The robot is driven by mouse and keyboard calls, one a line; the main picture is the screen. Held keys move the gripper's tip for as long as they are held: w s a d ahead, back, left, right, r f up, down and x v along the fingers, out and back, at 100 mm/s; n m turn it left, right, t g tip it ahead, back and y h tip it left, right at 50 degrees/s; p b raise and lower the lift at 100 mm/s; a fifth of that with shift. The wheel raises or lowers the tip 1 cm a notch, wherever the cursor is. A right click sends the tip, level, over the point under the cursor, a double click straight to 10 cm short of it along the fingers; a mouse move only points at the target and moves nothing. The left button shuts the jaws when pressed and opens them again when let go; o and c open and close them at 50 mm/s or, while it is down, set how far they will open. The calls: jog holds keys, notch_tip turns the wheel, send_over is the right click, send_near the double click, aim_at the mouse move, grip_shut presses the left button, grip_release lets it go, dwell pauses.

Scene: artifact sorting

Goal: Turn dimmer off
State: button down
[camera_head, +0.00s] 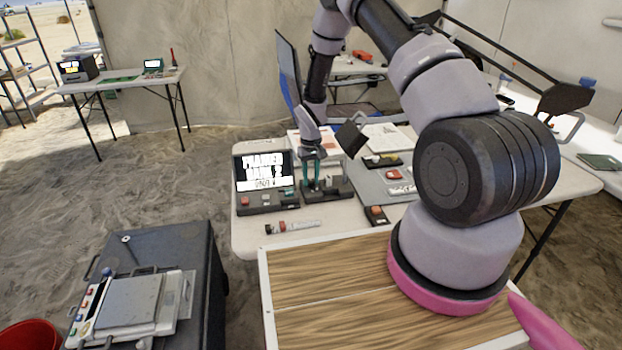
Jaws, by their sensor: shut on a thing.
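A dark control box (330,191) stands on the white table, just right of the screen unit; it appears to carry the dimmer. My gripper (312,186) reaches down to its left part, with teal fingers pointing downward. The fingers are close together, shut on what appears to be the dimmer's control. The part between the fingertips is hidden and too small to make out, so the dimmer's setting cannot be told.
A screen unit (265,182) with a lit display and buttons stands left of the gripper. A small tube (292,228) lies at the table's front. Small dark boxes with red parts, one at the front (377,215), sit to the right. A blue chair (290,95) stands behind.

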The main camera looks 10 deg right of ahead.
aim_at(311, 181)
jog(key=shift+n, duration=0.6)
jog(key=c, duration=0.6)
grip_release()
notch_tip(311, 181, up, 11)
jog(key=shift+f, duration=0.1)
